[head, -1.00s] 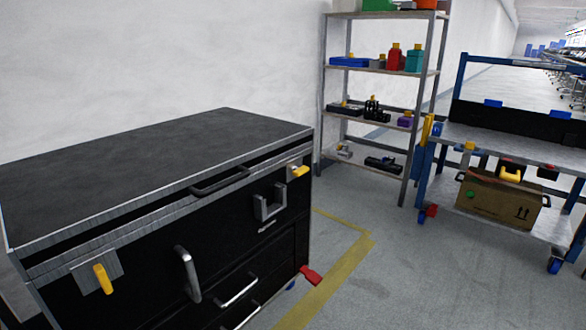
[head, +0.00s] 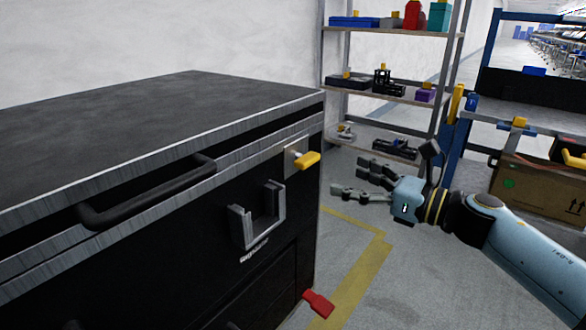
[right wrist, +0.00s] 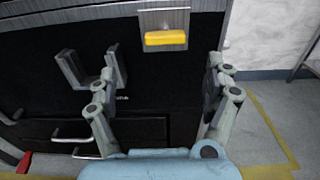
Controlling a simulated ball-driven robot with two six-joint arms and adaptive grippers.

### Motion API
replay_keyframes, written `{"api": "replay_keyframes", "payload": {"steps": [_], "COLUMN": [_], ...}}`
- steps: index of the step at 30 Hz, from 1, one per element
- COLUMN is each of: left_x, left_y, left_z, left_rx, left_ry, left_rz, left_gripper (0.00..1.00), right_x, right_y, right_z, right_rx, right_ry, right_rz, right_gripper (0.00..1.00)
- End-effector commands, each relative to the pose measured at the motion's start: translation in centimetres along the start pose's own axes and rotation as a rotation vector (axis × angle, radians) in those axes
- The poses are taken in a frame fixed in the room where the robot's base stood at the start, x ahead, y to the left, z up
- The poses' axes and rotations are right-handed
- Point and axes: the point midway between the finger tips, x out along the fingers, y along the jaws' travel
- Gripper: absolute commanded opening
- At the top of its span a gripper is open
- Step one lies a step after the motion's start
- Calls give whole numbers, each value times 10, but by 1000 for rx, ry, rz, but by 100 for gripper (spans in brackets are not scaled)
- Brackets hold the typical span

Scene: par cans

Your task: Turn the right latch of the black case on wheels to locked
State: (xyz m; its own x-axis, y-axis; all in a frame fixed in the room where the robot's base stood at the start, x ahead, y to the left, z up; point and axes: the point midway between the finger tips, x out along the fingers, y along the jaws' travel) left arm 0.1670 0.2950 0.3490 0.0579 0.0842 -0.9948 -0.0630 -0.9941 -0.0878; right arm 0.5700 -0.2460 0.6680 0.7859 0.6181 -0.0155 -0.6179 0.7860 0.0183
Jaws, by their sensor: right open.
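The black case on wheels (head: 150,240) fills the left of the head view. Its right latch (head: 308,160) is a yellow handle on a metal plate near the front's upper right corner. In the right wrist view the yellow handle (right wrist: 166,38) lies about level, above and between my fingers. My right gripper (head: 362,180) is open and empty, to the right of the case and apart from the latch in the head view. It also shows in the right wrist view (right wrist: 160,80). My left gripper is not in view.
A grey bracket (head: 258,215) and a black bar handle (head: 150,195) stick out of the case front. A red pedal (head: 318,303) juts out low. A shelf rack (head: 390,90) and a blue-framed cart with a cardboard box (head: 535,185) stand behind. Floor right of the case is open.

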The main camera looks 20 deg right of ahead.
Motion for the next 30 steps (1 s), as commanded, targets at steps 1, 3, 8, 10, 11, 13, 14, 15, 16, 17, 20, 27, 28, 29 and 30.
{"api": "replay_keyframes", "payload": {"steps": [1,3,8,10,11,13,14,15,16,17,20,27,28,29,30], "left_x": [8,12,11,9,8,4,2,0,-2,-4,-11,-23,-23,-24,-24], "left_y": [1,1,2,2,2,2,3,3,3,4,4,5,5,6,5], "left_z": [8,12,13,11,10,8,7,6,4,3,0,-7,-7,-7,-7], "left_rx": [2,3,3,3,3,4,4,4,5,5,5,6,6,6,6], "left_ry": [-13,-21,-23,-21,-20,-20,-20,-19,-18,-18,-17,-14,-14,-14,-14], "left_rz": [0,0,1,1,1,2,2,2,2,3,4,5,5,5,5], "left_gripper": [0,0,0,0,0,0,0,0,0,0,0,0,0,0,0], "right_x": [2,4,17,28,34,48,54,62,69,74,91,113,114,114,115], "right_y": [-4,-8,-11,-11,-11,-11,-11,-11,-11,-11,-11,-11,-11,-11,-11], "right_z": [-5,-3,1,2,3,2,2,2,2,1,2,1,2,2,2], "right_rx": [-7,-15,-18,-18,-16,-15,-15,-14,-13,-14,-14,-14,-14,-14,-14], "right_ry": [0,-6,-15,-16,-18,-17,-17,-16,-17,-15,-15,-12,-12,-12,-12], "right_rz": [0,-1,-3,-4,-3,-4,-4,-4,-4,-4,-3,-3,-3,-3,-3], "right_gripper": [85,85,85,85,85,85,85,85,85,85,85,85,85,85,85]}}
